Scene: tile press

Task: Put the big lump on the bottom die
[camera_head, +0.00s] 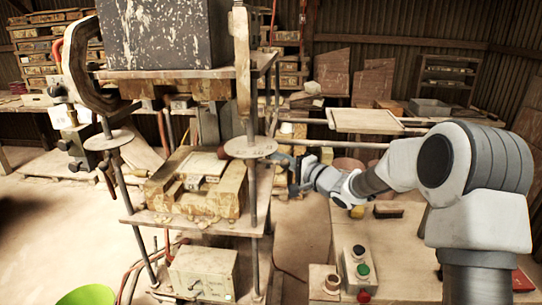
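The bottom die (180,200), a worn wooden block with a pale recessed face, sits on the lower platen of the press. My arm reaches in from the right, and my gripper (293,178) is just right of the die, behind and beside the press's right rod. Its fingers are small and dark here, and I cannot tell whether they are open or hold anything. A reddish-brown lump-like shape (349,165) shows partly behind my arm; I cannot tell for sure that it is the big lump.
The press's upper block (155,35) hangs above the die, with round collars (248,147) on its rods. A control box with green and red buttons (361,271) stands on the table at front. A green bucket (86,295) is at lower left. A board (367,120) lies behind my arm.

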